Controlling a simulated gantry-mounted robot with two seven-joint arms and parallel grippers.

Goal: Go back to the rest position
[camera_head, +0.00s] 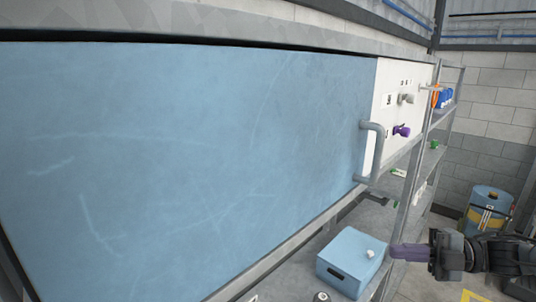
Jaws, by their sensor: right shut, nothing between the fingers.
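My right gripper (397,251) comes in from the lower right edge. Its purplish fingers point left and are shut with nothing between them. The fingertips appear just right of a light blue box (350,256) on the lower shelf; I cannot tell whether they touch anything. My left gripper is not in view.
A large blue panel (190,160) with a grey handle (376,152) fills the left and middle. Right of it, a white panel (388,82) carries a grey valve (406,98) and a purple one (402,131). A blue drum (489,207) stands at the right.

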